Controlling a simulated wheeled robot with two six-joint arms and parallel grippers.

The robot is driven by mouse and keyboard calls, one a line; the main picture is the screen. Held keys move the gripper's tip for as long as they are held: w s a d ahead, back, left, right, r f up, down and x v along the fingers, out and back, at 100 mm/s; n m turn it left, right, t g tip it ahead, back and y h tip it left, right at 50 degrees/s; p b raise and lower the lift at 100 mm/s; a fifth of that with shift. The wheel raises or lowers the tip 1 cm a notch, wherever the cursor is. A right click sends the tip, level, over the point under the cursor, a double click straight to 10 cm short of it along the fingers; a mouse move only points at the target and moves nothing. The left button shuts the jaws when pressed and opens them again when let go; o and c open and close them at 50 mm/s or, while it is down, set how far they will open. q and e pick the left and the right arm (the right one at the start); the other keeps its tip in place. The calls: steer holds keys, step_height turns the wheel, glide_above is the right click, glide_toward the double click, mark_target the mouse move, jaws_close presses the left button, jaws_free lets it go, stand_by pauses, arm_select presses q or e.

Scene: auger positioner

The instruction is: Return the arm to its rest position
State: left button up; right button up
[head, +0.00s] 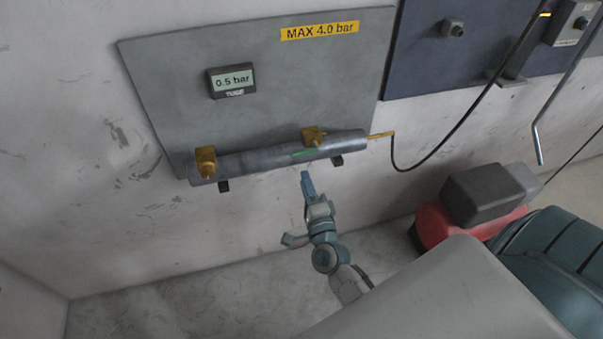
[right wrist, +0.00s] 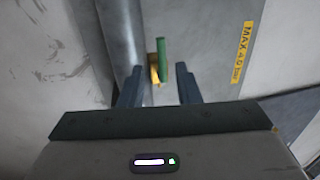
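My right arm reaches up from the lower middle of the head view. Its gripper (head: 306,178) has blue fingers and sits just below the grey pipe (head: 270,158). In the right wrist view the two fingers of this gripper (right wrist: 160,82) are spread apart with nothing held between them. A green lever (right wrist: 163,55) on a brass valve (right wrist: 154,70) shows beyond the gap between the fingertips. In the head view the green lever (head: 304,153) lies roughly along the pipe, beside the brass valve (head: 312,136). My left gripper is not in view.
A grey panel (head: 170,90) on the wall carries a gauge (head: 232,81) reading 0.5 bar and a yellow MAX 4.0 bar label (head: 320,31). A second brass valve (head: 206,162) is at the pipe's left. A red and black machine (head: 455,220) stands at right. Floor at lower left is clear.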

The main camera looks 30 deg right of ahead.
steer(key=shift+s+a+f, duration=0.1)
steer(key=shift+s+a, duration=0.05)
steer(key=shift+s, duration=0.45)
steer(key=s+a+f+n+g+y, duration=0.15)
steer(key=s+f+n+g, duration=0.4)
steer(key=f, duration=1.25)
steer(key=s+f+n+g+y, duration=0.35)
steer(key=s+f+n, duration=0.3)
steer(key=f, duration=1.25)
steer(key=s+d+f+n+g, duration=0.1)
steer(key=s+f+n+g, duration=0.2)
steer(key=s, duration=0.6)
steer(key=s+d+f+n+g, duration=0.2)
steer(key=s+f+n+g, duration=0.1)
steer(key=s+f, duration=0.5)
steer(key=s+d+f+n+g+h, duration=0.1)
steer(key=s+f+n+g, duration=0.1)
steer(key=s+f, duration=0.4)
steer(key=s+g, duration=0.1)
steer(key=s, duration=0.4)
steer(key=shift+s+d+f+n, duration=0.2)
steer(key=shift+s+d+n, duration=0.1)
steer(key=shift+d+n, duration=0.1)
